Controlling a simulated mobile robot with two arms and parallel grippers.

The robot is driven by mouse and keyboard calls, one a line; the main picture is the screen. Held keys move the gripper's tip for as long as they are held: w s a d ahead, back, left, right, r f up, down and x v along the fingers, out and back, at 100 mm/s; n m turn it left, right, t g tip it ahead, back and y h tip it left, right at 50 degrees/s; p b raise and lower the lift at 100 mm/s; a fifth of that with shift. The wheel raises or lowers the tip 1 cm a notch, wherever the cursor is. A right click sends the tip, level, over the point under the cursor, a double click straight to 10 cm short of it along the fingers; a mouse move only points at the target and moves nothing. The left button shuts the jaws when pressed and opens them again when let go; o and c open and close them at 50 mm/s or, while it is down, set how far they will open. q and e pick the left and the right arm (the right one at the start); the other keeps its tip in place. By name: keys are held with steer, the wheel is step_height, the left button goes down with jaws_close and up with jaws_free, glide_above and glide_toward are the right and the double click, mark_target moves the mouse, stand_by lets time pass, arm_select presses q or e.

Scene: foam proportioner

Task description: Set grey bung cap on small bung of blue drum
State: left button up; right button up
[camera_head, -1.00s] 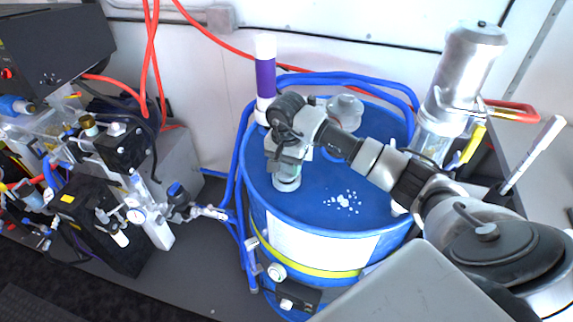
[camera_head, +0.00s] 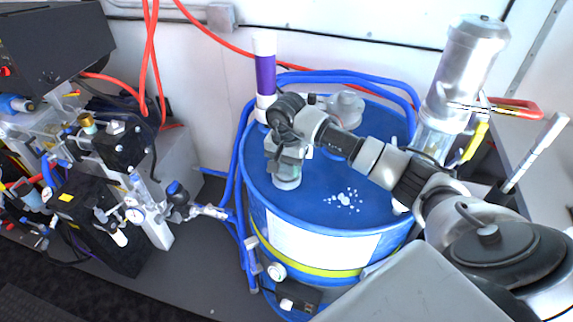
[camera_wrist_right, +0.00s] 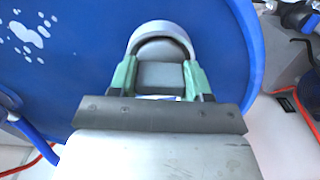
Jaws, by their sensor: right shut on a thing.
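The blue drum (camera_head: 335,235) stands upright at the centre of the head view. My right gripper (camera_head: 287,168) is over the left front part of its lid. Its green fingertips (camera_wrist_right: 160,80) are shut on the grey bung cap (camera_wrist_right: 161,32), one on each side. In the head view the cap (camera_head: 286,183) shows just below the fingers, low at the lid. I cannot tell if it touches the lid. The small bung is not seen apart from it. My left gripper is not in view.
A large grey fitting (camera_head: 345,108) sits at the lid's back. A white and purple tube (camera_head: 265,80) rises at its left rear, a metal cylinder (camera_head: 465,75) at its right. Blue hoses (camera_head: 350,77) loop behind. Valves and boxes (camera_head: 115,210) fill the left side.

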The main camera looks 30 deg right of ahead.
steer(key=o, duration=0.6)
steer(key=shift+r+p, duration=2.95)
steer(key=shift+r, duration=2.55)
